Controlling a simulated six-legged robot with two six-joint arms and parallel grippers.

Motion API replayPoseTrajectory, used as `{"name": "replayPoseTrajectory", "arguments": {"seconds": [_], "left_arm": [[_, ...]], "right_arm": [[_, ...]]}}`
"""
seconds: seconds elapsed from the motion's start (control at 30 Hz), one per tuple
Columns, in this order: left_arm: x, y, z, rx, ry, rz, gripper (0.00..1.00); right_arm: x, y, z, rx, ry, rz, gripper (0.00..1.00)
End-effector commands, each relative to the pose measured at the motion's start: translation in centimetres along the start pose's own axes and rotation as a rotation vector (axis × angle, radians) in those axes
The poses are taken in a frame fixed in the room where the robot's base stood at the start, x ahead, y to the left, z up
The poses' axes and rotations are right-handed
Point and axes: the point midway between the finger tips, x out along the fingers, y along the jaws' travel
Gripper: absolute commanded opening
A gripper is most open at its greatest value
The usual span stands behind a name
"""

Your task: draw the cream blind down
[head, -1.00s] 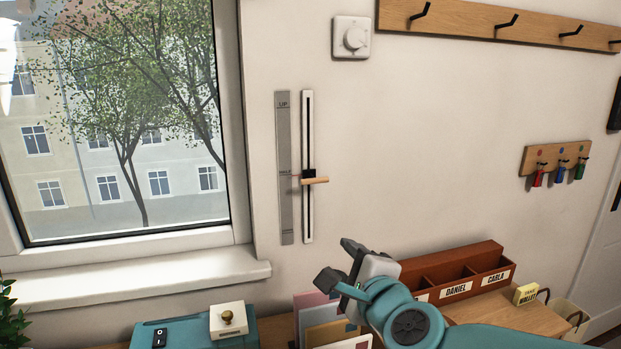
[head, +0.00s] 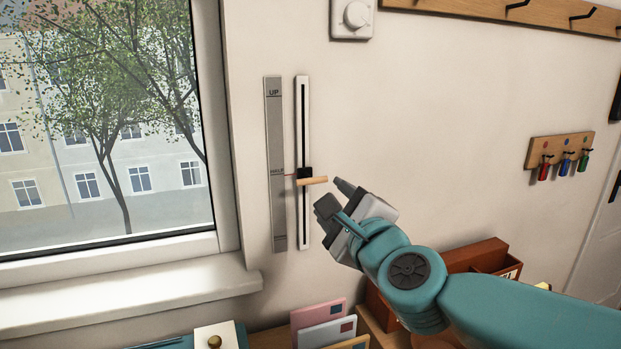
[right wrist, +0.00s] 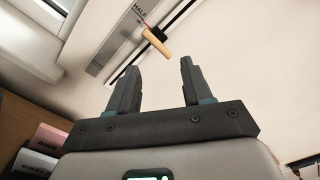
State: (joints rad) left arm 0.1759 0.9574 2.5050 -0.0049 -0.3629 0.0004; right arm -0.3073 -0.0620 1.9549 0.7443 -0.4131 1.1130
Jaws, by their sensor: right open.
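No cream blind fabric shows across the visible part of the window (head: 95,120). Right of the window, a white slider track (head: 303,120) with a dark slot runs up the wall. Its light wooden handle (head: 313,181) sits on a black slide block, level with the middle mark of the grey scale (head: 275,125), whose top reads UP. My right gripper (head: 334,197) is open and empty, just right of and below the handle, apart from it. In the right wrist view the handle (right wrist: 156,46) lies beyond the two spread fingertips (right wrist: 160,67). My left gripper is out of view.
The window sill (head: 130,302) juts out at lower left. Below stand a file holder with coloured folders (head: 320,322) and a brown letter box (head: 475,258). A dial (head: 353,15) and hook rail (head: 490,10) are above.

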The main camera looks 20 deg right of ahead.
Motion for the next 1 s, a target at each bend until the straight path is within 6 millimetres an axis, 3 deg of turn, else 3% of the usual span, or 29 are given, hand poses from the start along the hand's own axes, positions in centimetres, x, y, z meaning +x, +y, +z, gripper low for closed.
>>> {"name": "replayPoseTrajectory", "arguments": {"seconds": [0.2, 0.4, 0.6, 0.9, 1.0], "left_arm": [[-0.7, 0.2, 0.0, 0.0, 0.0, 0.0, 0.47], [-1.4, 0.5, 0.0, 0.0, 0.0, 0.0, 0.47], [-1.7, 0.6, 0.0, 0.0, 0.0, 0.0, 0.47], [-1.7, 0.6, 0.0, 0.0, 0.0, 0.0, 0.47], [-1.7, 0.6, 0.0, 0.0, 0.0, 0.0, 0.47]], "right_arm": [[5.5, 0.0, 0.0, -0.002, 0.002, 0.003, 0.5], [9.4, 0.0, 0.1, -0.001, 0.001, 0.003, 0.5], [11.3, 0.1, 0.0, 0.0, 0.001, 0.003, 0.5], [11.6, 0.1, 0.0, -0.001, 0.0, 0.002, 0.5], [11.6, 0.1, 0.0, -0.001, 0.0, 0.002, 0.17]]}}
